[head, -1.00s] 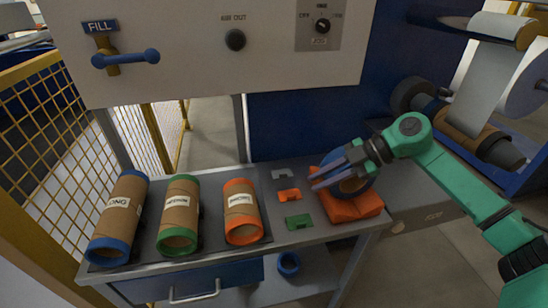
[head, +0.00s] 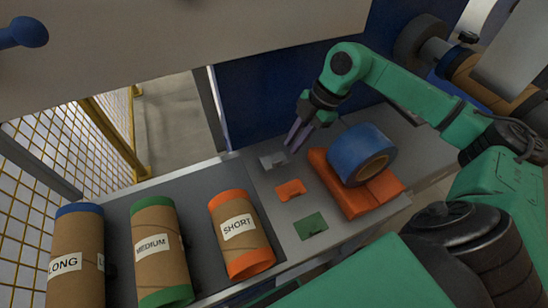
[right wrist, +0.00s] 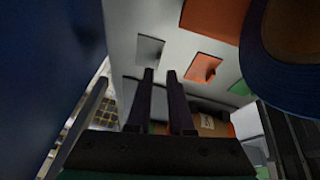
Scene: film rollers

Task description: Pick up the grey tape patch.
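The grey tape patch (head: 272,161) lies flat on the grey table, behind the orange patch (head: 290,190) and the green patch (head: 311,226). My right gripper (head: 293,147) is close to the grey patch at its right side, fingers pointing down toward the table. In the right wrist view the grey patch (right wrist: 150,50) lies just beyond the tip of the left finger. The two fingers of the right gripper (right wrist: 160,74) are parallel with a clear, empty gap between them. My left gripper is out of view.
A blue tape roll (head: 362,155) sits on an orange holder (head: 345,187) right of the patches. Long, medium and short cardboard rollers (head: 241,236) lie at the left. A blue panel (head: 265,95) stands behind the table. Bare table surrounds the patches.

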